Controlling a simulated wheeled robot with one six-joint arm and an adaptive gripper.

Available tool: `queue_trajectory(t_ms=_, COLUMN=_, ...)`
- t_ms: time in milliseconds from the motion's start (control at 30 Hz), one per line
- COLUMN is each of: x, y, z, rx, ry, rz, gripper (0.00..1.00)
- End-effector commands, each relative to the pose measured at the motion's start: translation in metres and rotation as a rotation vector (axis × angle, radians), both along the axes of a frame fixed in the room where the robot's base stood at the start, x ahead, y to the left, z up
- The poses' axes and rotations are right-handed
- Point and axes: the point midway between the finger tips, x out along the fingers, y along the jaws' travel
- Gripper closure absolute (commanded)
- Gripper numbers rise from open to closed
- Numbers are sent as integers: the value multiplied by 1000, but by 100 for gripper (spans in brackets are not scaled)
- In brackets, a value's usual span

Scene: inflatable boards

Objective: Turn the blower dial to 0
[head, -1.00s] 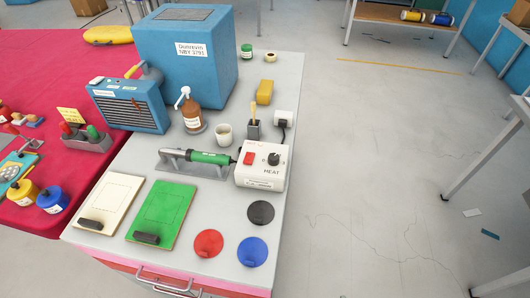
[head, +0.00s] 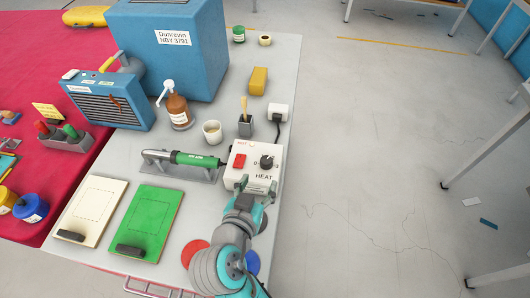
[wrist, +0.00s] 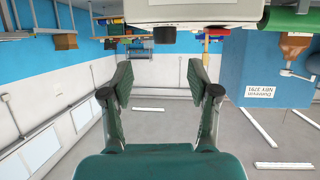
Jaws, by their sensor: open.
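The white control box (head: 251,167) marked HEAT stands on the grey bench, with a red switch (head: 240,160) and a black dial (head: 267,162) on its top. Which figure the dial points to is too small to read. The green hot-air tool (head: 200,159) lies in its metal stand left of the box. My gripper (head: 257,184) is open, at the near edge of the box and short of the dial. In the wrist view, the box (wrist: 195,10) and the dial (wrist: 165,35) show upside down, beyond the open fingers (wrist: 160,76), with nothing between them.
A plug socket (head: 278,112), brush pot (head: 246,125), cup (head: 212,132) and brown pump bottle (head: 178,108) stand behind the box. A green board (head: 159,218) and cream board (head: 92,208) lie at the left. My arm partly hides the coloured discs.

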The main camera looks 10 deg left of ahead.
Motion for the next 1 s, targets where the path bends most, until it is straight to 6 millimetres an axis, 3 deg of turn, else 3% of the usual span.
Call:
queue_trajectory(t_ms=267, x=11, y=5, z=4, rx=17, ry=-2, rz=-24, gripper=40)
queue_trajectory(t_ms=700, x=77, y=-7, z=-25, rx=17, ry=-1, rz=-25, gripper=40)
queue_trajectory(t_ms=1000, x=97, y=-9, z=-33, rx=18, ry=-2, rz=-21, gripper=40)
